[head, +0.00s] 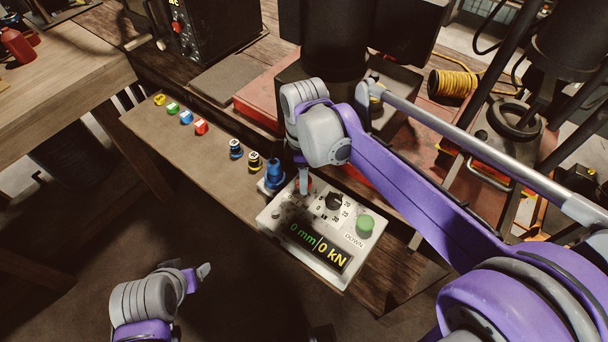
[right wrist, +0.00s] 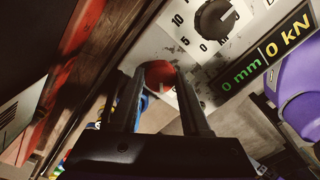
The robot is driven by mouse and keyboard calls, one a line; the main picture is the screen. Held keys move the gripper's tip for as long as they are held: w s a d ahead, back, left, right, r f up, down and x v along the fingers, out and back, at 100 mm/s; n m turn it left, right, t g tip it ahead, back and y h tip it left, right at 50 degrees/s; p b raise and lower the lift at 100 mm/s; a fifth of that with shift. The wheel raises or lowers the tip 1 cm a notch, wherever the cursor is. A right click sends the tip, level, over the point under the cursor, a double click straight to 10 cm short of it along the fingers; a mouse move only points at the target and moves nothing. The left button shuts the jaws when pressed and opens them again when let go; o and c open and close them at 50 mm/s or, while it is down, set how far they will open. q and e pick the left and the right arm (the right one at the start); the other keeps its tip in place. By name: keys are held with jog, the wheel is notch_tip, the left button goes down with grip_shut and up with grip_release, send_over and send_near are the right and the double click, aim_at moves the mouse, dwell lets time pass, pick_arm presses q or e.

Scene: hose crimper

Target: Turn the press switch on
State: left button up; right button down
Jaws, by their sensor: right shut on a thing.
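The press control box (head: 283,228) is pale, with a lit display (head: 320,247) reading 0 mm and 0 kN. It carries a black dial (head: 334,202), a green button (head: 365,225) marked DOWN and a red knob (head: 308,183) at its far left part. My right gripper (head: 304,188) points down at the red knob. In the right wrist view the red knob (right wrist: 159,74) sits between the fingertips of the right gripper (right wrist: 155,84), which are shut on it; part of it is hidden. My left gripper (head: 203,271) is at lower left, away from the box; its opening is unclear.
A blue fitting (head: 274,174) stands close to the box's left edge. Several coloured fittings line the bench (head: 180,150) to the left. The dark press (head: 335,50) stands behind, with a yellow hose coil (head: 452,83) at right. The floor below is open.

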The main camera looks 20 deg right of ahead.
jog(key=m, duration=0.4)
jog(key=shift+m, duration=0.4)
jog(key=m, duration=0.4)
jog(key=shift+m, duration=0.3)
jog(key=m, duration=0.4)
jog(key=shift+t, duration=0.3)
jog(key=shift+s+m, duration=0.1)
jog(key=shift+m, duration=2.2)
jog(key=shift+c, duration=1.8)
grip_release()
